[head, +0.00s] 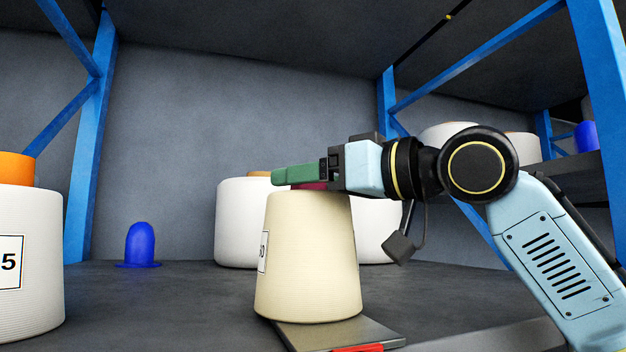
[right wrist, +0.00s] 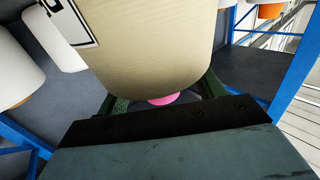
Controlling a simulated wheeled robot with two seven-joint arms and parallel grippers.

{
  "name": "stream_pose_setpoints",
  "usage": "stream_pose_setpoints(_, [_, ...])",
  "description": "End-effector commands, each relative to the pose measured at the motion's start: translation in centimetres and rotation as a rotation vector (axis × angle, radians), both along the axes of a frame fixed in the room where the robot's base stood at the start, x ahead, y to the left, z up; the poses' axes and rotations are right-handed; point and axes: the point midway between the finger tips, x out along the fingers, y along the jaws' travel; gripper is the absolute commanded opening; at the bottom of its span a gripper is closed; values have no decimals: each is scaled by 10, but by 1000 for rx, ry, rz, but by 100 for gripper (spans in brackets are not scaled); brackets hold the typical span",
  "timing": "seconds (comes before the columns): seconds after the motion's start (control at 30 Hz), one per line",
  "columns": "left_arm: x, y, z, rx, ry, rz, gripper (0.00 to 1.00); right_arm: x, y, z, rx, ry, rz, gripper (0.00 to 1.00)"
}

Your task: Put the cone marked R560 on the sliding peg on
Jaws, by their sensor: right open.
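A cream cone (head: 307,265) stands upright on a grey plate (head: 340,334) with a red front edge; any peg under it is hidden. Its label (head: 263,251) is turned left and only the end, seemingly "0", shows. Its magenta core top (head: 311,186) sticks out above the yarn. My right gripper (head: 280,177) is level at the cone's top, its green fingers beside the core. In the right wrist view the cone (right wrist: 160,50) fills the middle and the pink core (right wrist: 163,99) lies between the parted fingers. My left gripper is out of view.
A white cone (head: 25,265) with an orange core and a label ending in 5 stands at the left. An empty blue peg (head: 141,245) stands on the shelf. White cones (head: 236,222) stand behind the cream cone. Blue posts (head: 90,150) frame the bay.

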Motion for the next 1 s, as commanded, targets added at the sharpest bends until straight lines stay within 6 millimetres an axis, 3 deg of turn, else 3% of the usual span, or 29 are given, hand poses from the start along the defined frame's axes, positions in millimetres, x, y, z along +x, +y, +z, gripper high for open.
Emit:
stream_pose_setpoints(0.27, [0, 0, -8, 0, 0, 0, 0, -11, -18, -2, 0, 0, -1, 68])
stream_pose_setpoints(0.7, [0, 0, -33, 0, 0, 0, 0, -64, -94, -2, 0, -1, -2, 68])
stream_pose_setpoints(1.0, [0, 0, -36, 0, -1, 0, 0, -76, -111, 0, 1, -1, 0, 68])
